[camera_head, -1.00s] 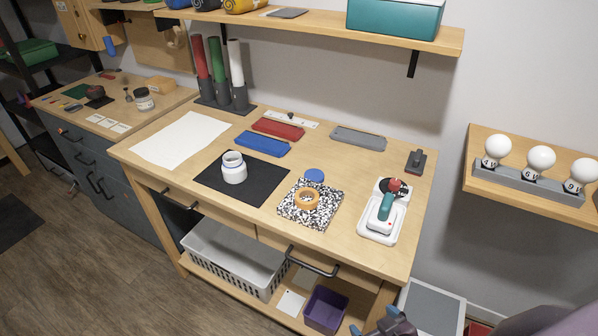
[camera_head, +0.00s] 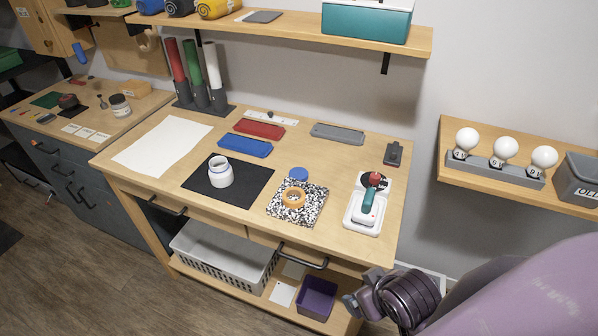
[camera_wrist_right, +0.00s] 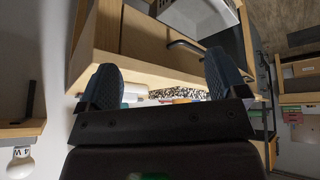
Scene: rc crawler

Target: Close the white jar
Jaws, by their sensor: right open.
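The white jar (camera_head: 221,172) stands upright and open on the black mat (camera_head: 245,192) on the workbench. A blue round lid (camera_head: 299,174) lies flat on the bench to its right, just behind the speckled notebook. My right gripper (camera_head: 362,304) is in front of the bench at the lower right, well away from jar and lid. In the right wrist view my right gripper (camera_wrist_right: 162,92) has its two fingers spread, with nothing between them. My left gripper is not in view.
A teal-handled tool (camera_head: 367,202) stands on a white tray at the right. A shelf (camera_head: 290,38) overhangs the back. The bench's front edge and drawer handle (camera_head: 302,260) face my right arm.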

